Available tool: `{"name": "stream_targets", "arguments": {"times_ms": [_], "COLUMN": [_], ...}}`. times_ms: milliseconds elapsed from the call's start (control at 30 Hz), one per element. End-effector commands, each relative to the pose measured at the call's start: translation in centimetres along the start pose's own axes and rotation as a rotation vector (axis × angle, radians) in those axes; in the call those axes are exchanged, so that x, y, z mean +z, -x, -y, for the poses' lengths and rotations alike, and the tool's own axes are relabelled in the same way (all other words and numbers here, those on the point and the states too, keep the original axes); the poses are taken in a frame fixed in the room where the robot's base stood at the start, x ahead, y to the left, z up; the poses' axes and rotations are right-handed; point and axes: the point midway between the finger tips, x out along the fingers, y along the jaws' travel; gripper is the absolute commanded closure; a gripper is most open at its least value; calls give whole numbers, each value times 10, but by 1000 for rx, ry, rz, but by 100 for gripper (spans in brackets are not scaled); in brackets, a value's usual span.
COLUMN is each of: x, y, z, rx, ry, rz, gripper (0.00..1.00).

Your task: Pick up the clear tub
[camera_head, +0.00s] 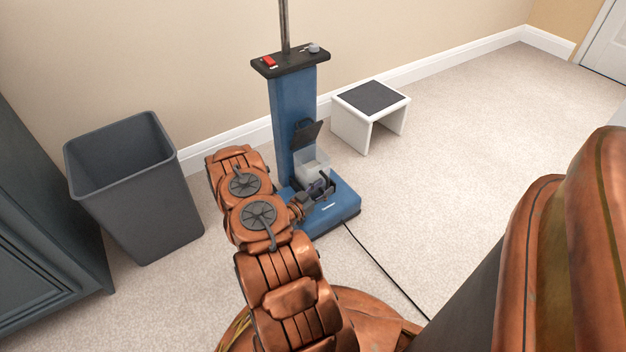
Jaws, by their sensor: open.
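The clear tub (312,164) sits low in the front of a blue upright floor machine (292,110), with a dark flap (305,135) standing open above it. The tub looks translucent and whitish, and its lower part is hidden behind my gripper. My gripper (326,184) is open at the tub's front, just above the machine's blue base. It is small in view, and I cannot tell whether its fingers touch the tub.
A grey bin (150,215) and a dark cabinet (35,235) stand at the left. A white step stool (371,112) is behind the machine at right. A black cord (385,272) runs across the carpet. The carpet at right is clear.

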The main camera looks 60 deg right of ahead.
Motion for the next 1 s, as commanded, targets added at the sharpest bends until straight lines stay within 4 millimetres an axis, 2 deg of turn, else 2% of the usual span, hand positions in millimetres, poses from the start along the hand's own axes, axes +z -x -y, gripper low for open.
{"name": "stream_targets", "arguments": {"times_ms": [267, 633, 1000], "x": [1, 0, 0], "y": [-23, -27, -26], "z": [-2, -1, -1], "rx": [2, 0, 0], "ry": [-2, -1, -1], "rz": [-1, -1, -1], "gripper": [57, 57, 95]}}
